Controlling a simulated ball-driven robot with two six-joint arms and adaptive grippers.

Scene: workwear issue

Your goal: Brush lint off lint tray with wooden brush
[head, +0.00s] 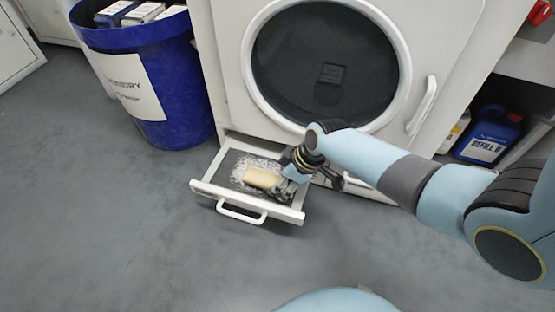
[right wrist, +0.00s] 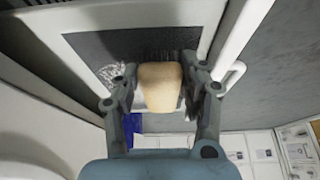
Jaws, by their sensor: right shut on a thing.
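The lint tray (head: 285,212) is a white drawer pulled out low at the front of the machine, with a dark mesh floor. Pale grey lint (head: 243,166) lies over much of that floor. My right gripper (head: 281,187) is shut on the wooden brush (head: 262,178), low over the tray. In the right wrist view the brush's tan wooden body (right wrist: 160,88) sits between the two fingers. Its dark bristles point at the mesh floor; I cannot tell whether they touch it. A patch of lint (right wrist: 112,73) shows left of the brush there. My left gripper is out of view.
The white machine with a round dark door (head: 325,62) stands behind the tray. A blue bin (head: 188,85) with a white label stands to the left. A blue jug (head: 487,137) is on the lower shelf at right. Grey floor in front is clear.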

